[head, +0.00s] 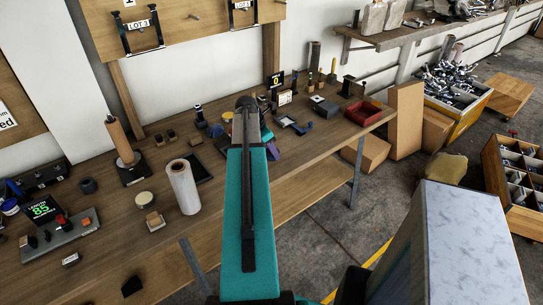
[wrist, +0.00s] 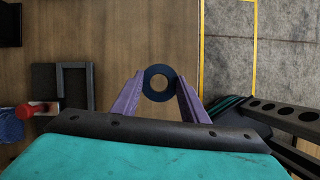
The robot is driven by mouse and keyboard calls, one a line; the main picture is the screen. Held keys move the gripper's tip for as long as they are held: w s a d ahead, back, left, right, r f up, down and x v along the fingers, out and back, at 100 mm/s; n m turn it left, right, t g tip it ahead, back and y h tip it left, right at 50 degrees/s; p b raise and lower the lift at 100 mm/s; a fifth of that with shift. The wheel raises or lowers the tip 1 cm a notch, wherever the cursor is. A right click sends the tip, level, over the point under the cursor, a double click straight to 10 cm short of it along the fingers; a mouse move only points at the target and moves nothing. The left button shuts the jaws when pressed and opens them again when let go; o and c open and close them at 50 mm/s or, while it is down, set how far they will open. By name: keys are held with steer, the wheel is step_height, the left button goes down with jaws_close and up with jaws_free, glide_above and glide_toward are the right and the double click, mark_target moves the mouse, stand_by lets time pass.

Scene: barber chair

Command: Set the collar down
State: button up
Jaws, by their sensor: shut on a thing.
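The collar is a dark blue ring (wrist: 148,84) with an open hole in the wrist view. It sits between the two purple fingertips of my gripper (wrist: 160,86), which is shut on it. It is over the brown bench top, near the bench edge; I cannot tell whether it touches the wood. In the head view my teal arm covers most of the gripper, and only a bit of purple finger (head: 272,151) shows to its right. The collar cannot be made out there.
The long wooden bench (head: 130,225) carries a white roll (head: 184,187), a digital readout (head: 43,209), a red tray (head: 362,114) and several small parts. Floor shows right of the bench edge.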

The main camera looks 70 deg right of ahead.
steer(key=shift+f, duration=0.1)
steer(key=shift+f+p, duration=0.65)
steer(key=shift+f, duration=1)
steer(key=shift+f, duration=0.15)
steer(key=o, duration=1.1)
steer(key=shift+c, duration=0.2)
steer(key=shift+a+r, duration=0.1)
steer(key=shift+r, duration=0.1)
steer(key=b+v, duration=0.2)
steer(key=v, duration=1)
